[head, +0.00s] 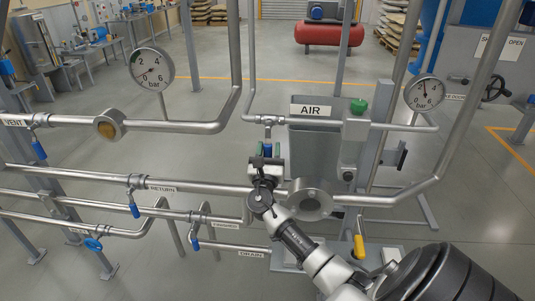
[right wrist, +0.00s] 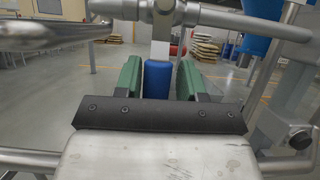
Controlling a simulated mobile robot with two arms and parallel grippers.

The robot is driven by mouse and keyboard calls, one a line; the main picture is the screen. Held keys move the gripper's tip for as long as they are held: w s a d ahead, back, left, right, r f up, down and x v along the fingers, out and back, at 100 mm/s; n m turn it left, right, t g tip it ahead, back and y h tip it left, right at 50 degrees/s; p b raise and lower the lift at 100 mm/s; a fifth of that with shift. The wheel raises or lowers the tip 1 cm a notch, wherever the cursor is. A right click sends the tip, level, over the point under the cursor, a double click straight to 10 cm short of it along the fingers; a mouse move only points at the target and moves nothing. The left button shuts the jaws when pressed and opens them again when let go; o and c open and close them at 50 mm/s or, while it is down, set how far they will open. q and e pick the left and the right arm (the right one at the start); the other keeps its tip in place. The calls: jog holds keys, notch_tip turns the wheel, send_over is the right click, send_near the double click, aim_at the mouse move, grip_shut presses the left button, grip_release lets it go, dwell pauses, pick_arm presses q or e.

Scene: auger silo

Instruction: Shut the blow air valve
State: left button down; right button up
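The valve with the blue lever (head: 267,150) sits on the horizontal pipe left of the AIR label (head: 313,110). Its lever hangs down, across the pipe. My right gripper (head: 268,152) is at the lever, with green-padded fingers on either side of it. In the right wrist view, the blue lever (right wrist: 157,80) stands between the two green pads (right wrist: 159,78). Narrow gaps seem to show beside the lever, so the fingers look open around it. The lever's upper metal part (right wrist: 161,50) rises to the valve body. My left gripper is not in view.
Several pipes cross the front left, labelled VENT and RETURN among others, with blue levers (head: 134,210). A yellow lever (head: 359,246) is at lower right. A grey panel (head: 315,150) and a green knob (head: 358,106) are right of the valve. Two gauges (head: 152,69) (head: 425,94) stand above.

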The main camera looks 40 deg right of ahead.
jog(key=shift+o, duration=0.8)
jog(key=shift+f, duration=0.4)
jog(key=shift+a, duration=0.1)
jog(key=shift+s+a+f, duration=0.15)
jog(key=shift+a+f, duration=0.05)
jog(key=shift+a, duration=0.05)
jog(key=b+v, duration=0.3)
jog(key=v, duration=0.7)
jog(key=shift+s+r, duration=0.1)
